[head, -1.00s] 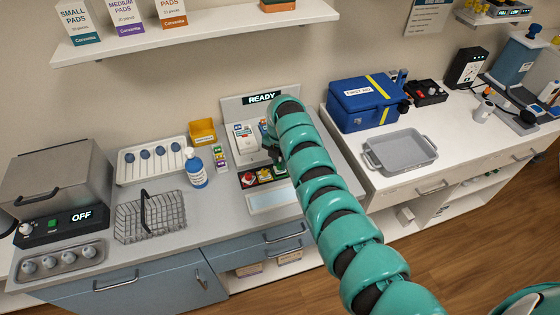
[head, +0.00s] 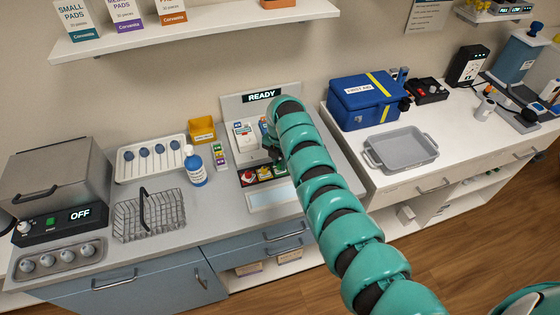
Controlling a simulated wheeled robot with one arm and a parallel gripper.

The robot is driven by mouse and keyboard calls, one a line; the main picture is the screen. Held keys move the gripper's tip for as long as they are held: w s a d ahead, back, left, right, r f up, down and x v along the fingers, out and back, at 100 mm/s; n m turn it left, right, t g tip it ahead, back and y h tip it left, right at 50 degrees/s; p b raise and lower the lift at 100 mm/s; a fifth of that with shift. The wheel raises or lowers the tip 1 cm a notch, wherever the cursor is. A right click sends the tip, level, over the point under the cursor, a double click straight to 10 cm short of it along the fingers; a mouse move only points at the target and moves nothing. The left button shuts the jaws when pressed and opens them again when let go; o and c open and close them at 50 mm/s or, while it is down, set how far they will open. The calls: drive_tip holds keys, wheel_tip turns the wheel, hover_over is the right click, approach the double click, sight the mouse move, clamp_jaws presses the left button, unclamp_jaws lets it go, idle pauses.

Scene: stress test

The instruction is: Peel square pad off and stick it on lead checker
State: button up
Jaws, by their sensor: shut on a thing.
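The lead checker appears to be the grey station with a lit READY sign (head: 262,96) on the middle counter. It has a white block (head: 244,134) with small labels, a dark panel with red, green and yellow parts (head: 263,174), and a pale plate (head: 271,197) in front. My gripper (head: 271,152) is at the right side of the white block, low over the station. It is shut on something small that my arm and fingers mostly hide. I cannot make out the square pad or whether the gripper touches the block.
Left of the station stand a coloured strip (head: 219,155), a blue-white bottle (head: 195,168), a yellow bin (head: 202,130), a wire basket (head: 148,220) and a white rack (head: 130,168). To the right are a blue first aid box (head: 362,103) and a grey tray (head: 402,150). A shelf (head: 200,28) hangs above.

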drive_tip(key=o, duration=0.5)
drive_tip(key=shift+r, duration=0.1)
drive_tip(key=shift+r+p, duration=0.55)
drive_tip(key=shift+r, duration=1.3)
drive_tip(key=o, duration=0.5)
drive_tip(key=shift+o, duration=0.2)
